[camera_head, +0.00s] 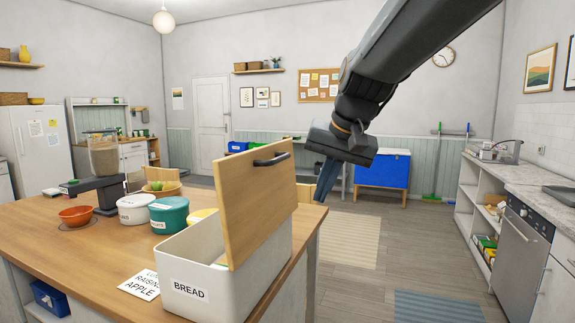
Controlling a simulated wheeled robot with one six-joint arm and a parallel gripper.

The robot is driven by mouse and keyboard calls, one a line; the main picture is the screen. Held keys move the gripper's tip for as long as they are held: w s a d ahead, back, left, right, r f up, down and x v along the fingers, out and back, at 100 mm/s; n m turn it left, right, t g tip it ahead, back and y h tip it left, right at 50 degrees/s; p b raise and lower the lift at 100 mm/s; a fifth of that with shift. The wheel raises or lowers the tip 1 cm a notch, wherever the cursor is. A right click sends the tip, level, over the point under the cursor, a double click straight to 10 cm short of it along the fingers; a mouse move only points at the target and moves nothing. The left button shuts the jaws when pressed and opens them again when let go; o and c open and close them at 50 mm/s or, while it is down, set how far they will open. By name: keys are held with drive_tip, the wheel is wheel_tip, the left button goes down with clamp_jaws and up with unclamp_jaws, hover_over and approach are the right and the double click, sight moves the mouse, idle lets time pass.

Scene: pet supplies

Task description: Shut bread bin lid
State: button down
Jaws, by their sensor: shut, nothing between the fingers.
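The bread bin (192,287) is a white box labelled BREAD at the near right edge of the wooden table. Its wooden lid (253,205) stands raised, nearly upright, with a dark handle (271,159) near its top. The bin's opening shows on the left of the lid, and part of its inside is hidden. My gripper (325,180) is shut and empty. It points down, to the right of the lid, with a gap between them in the picture. Its fingertips are partly hard to make out.
On the table (60,235) are a paper list (140,285), a white canister (135,209), a teal canister (168,216), an orange bowl (75,215) and a scale-like device with a clear container (104,157). The floor right of the table is open. A counter (520,178) runs along the right.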

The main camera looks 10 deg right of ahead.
wheel_tip(320, 180, up, 14)
drive_tip(key=m+t+b, duration=0.1)
drive_tip(key=t, duration=0.1)
drive_tip(key=w+a+f+p, duration=0.3)
drive_tip(key=w+a+f, duration=0.1)
drive_tip(key=w+f, duration=0.3)
drive_tip(key=shift+w+a+y, duration=0.2)
drive_tip(key=shift+w+y, duration=0.1)
drive_tip(key=shift+w, duration=0.4)
